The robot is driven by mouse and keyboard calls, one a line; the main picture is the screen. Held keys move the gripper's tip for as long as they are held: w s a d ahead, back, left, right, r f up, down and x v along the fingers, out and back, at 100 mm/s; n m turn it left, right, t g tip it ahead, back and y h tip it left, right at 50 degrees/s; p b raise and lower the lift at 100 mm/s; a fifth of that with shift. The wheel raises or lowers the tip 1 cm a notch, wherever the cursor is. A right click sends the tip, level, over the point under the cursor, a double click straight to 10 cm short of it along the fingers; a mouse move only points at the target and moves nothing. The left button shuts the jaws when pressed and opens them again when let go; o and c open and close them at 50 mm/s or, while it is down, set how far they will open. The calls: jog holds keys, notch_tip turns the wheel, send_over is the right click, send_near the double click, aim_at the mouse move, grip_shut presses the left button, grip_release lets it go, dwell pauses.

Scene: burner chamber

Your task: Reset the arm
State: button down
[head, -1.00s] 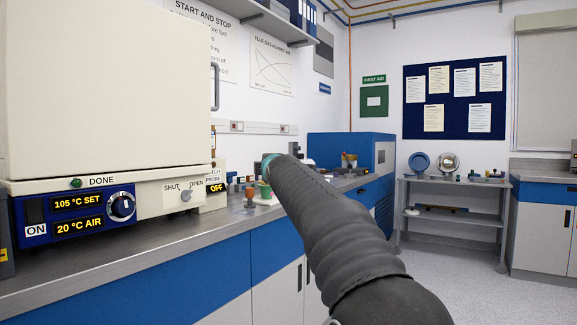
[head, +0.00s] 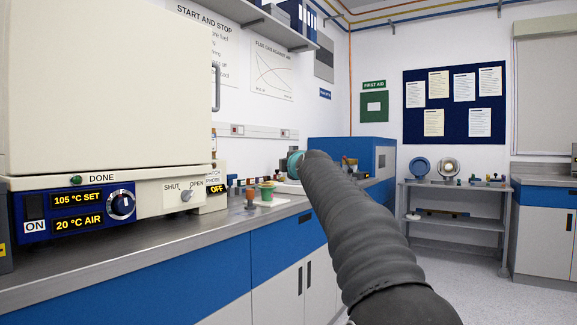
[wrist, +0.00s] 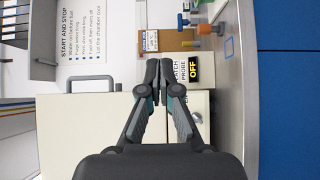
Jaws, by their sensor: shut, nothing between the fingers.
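My arm reaches forward over the counter in the head view, covered in a dark ribbed sleeve. Its teal-ringed end points away, so the fingers are hidden there. In the wrist view my gripper (wrist: 158,72) is shut and empty, its two dark fingertips together. The wrist picture is turned sideways. Behind the fingers are the cream chamber housing (wrist: 90,118) and a small box marked LATCH PROBE with an OFF display (wrist: 193,70). I cannot tell whether the fingers touch anything, but nothing is held.
The cream burner chamber (head: 110,90) stands at left on the steel counter (head: 150,245), its panel (head: 78,212) reading 105 °C SET and 20 °C AIR. A green cup (head: 267,192) and small bottles stand near my arm. A blue cabinet (head: 340,150) is behind; floor at right is clear.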

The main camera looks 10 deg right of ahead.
notch_tip(320, 180, down, 14)
jog(key=a+m+g, duration=0.1)
jog(key=m+g, duration=0.3)
jog(key=m, duration=0.4)
jog(key=s+a+f+m+g, duration=0.1)
jog(key=s+f+m+g, duration=0.35)
jog(key=s+f, duration=0.6)
jog(key=s+a+f+m+g, duration=0.1)
jog(key=s+f, duration=0.4)
jog(key=s, duration=0.8)
jog(key=s+a+f+m+g, duration=0.1)
jog(key=s+f, duration=0.4)
jog(key=s, duration=0.9)
jog(key=s+a+f+m+g, duration=0.1)
jog(key=s+f, duration=0.5)
jog(key=s, duration=0.8)
jog(key=m+g, duration=0.1)
jog(key=m, duration=0.1)
jog(key=shift+m, duration=0.35)
